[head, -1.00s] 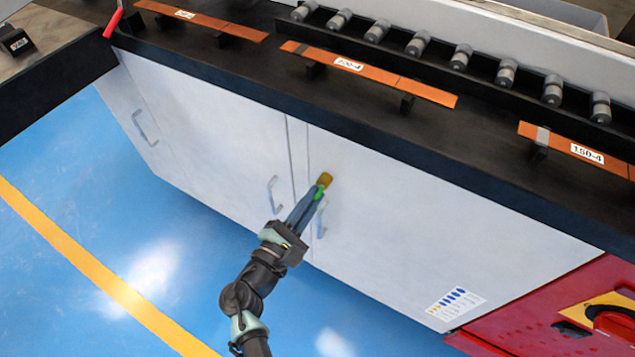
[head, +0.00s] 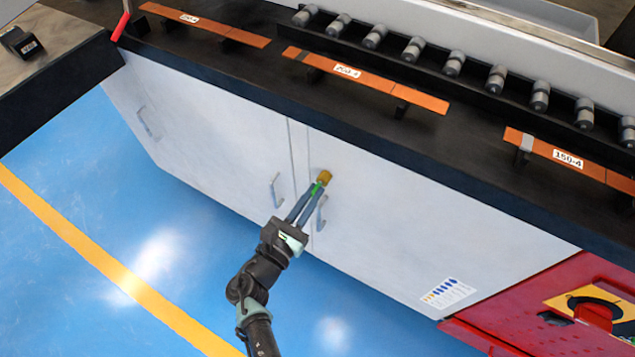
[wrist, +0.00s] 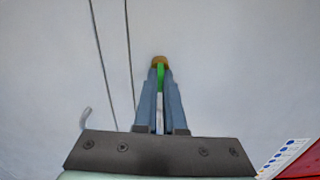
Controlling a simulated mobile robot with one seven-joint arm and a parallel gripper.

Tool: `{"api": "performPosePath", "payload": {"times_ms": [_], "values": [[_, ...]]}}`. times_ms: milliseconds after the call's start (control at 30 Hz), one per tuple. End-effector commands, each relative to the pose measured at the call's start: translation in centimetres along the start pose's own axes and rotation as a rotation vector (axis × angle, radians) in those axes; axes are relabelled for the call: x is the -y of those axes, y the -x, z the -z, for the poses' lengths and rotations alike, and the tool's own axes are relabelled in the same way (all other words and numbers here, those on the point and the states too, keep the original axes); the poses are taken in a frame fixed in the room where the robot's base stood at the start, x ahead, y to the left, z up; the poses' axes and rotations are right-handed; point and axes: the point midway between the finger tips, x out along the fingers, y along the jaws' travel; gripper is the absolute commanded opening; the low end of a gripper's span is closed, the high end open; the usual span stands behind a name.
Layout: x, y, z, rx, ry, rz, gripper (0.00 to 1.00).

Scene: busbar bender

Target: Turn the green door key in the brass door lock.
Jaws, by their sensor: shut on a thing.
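The brass door lock (head: 325,176) sticks out of the white cabinet door near its upper left corner. It also shows at the top of the fingers in the wrist view (wrist: 160,61). The green door key (head: 316,189) is between my fingertips, with its far end at the lock; it shows as a green strip in the wrist view (wrist: 160,76). My gripper (head: 314,190) is shut on the key, its blue fingers pointing at the lock. The key's tip is hidden at the lock, so its depth cannot be seen.
Door handles (head: 321,214) and (head: 277,190) sit close on both sides of my fingers. The black worktop edge (head: 400,165) overhangs above, with copper bars (head: 372,79) on it. A red machine part (head: 560,310) stands at right. The blue floor (head: 150,230) is clear.

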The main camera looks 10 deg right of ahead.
Motion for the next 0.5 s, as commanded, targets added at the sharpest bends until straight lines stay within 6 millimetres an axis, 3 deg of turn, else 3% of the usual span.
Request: {"api": "performPosePath", "payload": {"times_ms": [167,333,367,500], "values": [[0.0,-0.01,0.0,0.001,0.001,0.0,0.0],[-0.09,-0.07,-0.47,0.001,0.179,-0.001,0.0],[-0.04,-0.04,-0.06,0.001,0.169,-0.001,0.13],[-0.02,-0.03,0.01,0.001,0.162,0.0,0.38]]}}
